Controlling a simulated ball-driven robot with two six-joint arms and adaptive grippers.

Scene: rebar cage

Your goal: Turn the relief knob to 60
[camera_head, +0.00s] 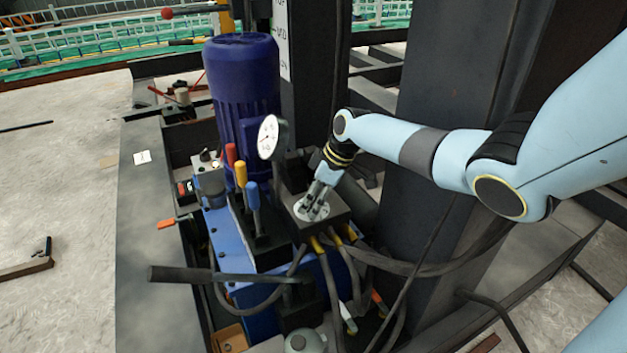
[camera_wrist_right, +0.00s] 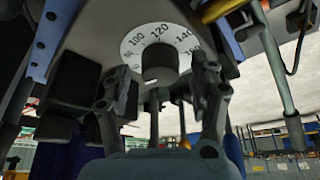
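The relief knob (camera_wrist_right: 160,66) is a dark round knob at the centre of a white numbered dial (camera_wrist_right: 143,38) in the right wrist view. Numbers such as 100, 120 and 140 show around it; its pointer setting cannot be read. In the head view the white dial (camera_head: 300,212) lies on top of a dark valve block (camera_head: 340,214), and the gripper hides the knob. My right gripper (camera_head: 313,208) points down at the dial. In the wrist view its fingers (camera_wrist_right: 163,80) are apart, one on each side of the knob, with gaps showing. My left gripper is out of view.
A pressure gauge (camera_head: 268,137) and a blue motor (camera_head: 242,75) stand left of the gripper. Red, orange and blue lever handles (camera_head: 252,195) are close by. Black hoses (camera_head: 400,268) run in front. A thick dark column (camera_head: 440,110) rises behind the right arm.

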